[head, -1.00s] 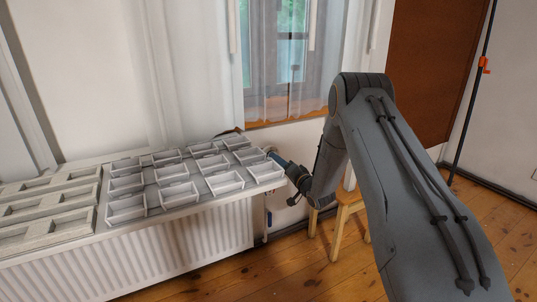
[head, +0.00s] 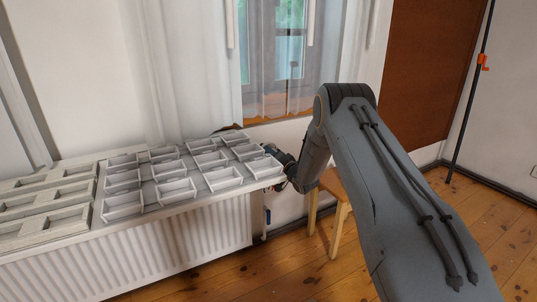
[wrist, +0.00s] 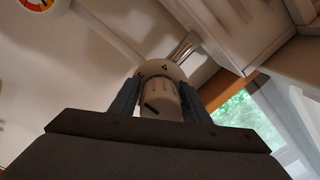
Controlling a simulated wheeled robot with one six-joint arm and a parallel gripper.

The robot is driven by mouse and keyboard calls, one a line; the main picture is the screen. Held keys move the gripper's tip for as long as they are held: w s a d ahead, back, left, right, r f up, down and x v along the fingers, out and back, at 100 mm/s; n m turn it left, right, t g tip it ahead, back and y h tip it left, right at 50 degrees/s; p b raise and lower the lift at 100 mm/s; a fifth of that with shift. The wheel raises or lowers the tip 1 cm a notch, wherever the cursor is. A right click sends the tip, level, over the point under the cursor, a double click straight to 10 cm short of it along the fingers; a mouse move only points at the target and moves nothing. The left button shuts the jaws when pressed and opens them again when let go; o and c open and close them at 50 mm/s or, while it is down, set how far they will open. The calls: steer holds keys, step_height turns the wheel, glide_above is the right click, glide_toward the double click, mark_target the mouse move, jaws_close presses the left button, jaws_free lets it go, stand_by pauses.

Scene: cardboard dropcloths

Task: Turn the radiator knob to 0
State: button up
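The radiator knob (wrist: 160,98) is a white cylinder with dark marks, including a short dark line on its near part and a numeral on its collar. In the wrist view it sits between the two blue-grey fingers of my gripper (wrist: 160,108). The fingers lie along both its sides with no clear gap, so my gripper looks shut on it. In the head view my gripper (head: 284,166) is a dark shape at the right end of the radiator (head: 180,245), and the knob is hidden there.
A shelf above the radiator carries several white open trays (head: 177,191) close to my gripper. A wooden stool (head: 340,205) stands behind my arm. Wooden floor lies open at right.

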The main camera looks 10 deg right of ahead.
steer(key=c, duration=0.6)
steer(key=shift+c, duration=0.2)
steer(key=shift+n, duration=0.3)
